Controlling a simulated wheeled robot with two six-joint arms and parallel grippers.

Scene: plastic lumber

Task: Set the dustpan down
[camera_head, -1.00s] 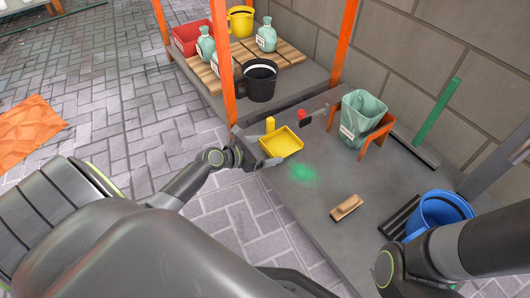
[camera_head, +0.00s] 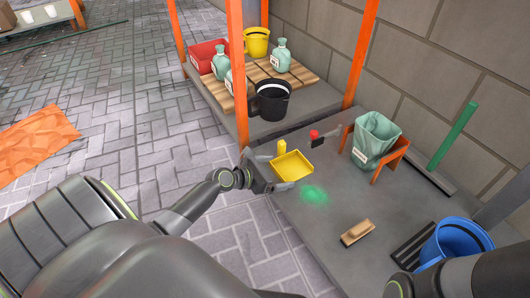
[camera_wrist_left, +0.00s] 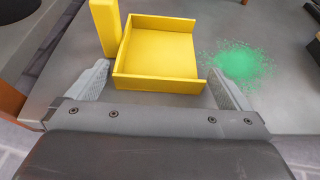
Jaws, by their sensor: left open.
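The yellow dustpan (camera_head: 292,166) lies on the grey tabletop (camera_head: 330,240) near its left edge, with its upright yellow handle (camera_head: 282,147) at the back. My left gripper (camera_head: 272,172) is open at the dustpan's near left side. In the left wrist view the dustpan (camera_wrist_left: 160,55) sits between and just beyond the spread fingers of the gripper (camera_wrist_left: 160,90), and its handle (camera_wrist_left: 105,27) stands at the left. The right arm shows at the lower right, but its gripper is out of frame.
Green powder (camera_head: 314,194) is spread beside the dustpan. A wooden brush (camera_head: 357,232), a blue bucket (camera_head: 458,240) and a green bag in an orange stand (camera_head: 374,138) are to the right.

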